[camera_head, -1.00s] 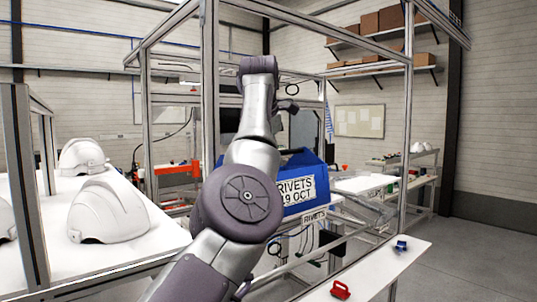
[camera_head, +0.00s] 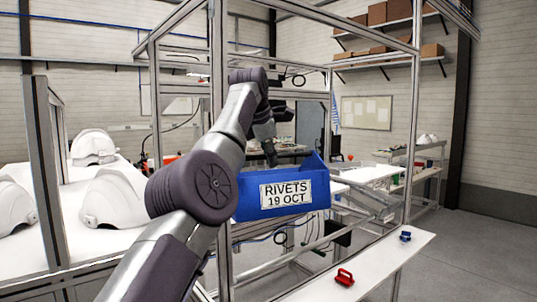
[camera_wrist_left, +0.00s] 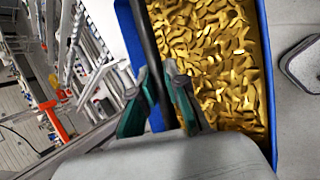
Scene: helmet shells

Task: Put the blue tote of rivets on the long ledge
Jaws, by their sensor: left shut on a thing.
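The blue tote (camera_head: 245,205) has a white label reading "RIVETS 19 OCT" and hangs in the air, roughly level, in front of the metal frame. My left gripper (camera_head: 271,154) reaches down to it from above. In the left wrist view, the left gripper (camera_wrist_left: 167,100) is shut on the dark bar of the tote (camera_wrist_left: 267,75), which is full of gold rivets. A long, narrow white ledge (camera_head: 382,262) runs across the lower right, lower than the tote and apart from it. My right gripper is not in view.
A red object (camera_head: 344,277) and a small blue object (camera_head: 405,236) sit on the ledge, with bare surface between them. White helmet shells (camera_head: 113,200) stand on the table at left. A metal post (camera_head: 218,60) rises close to my arm.

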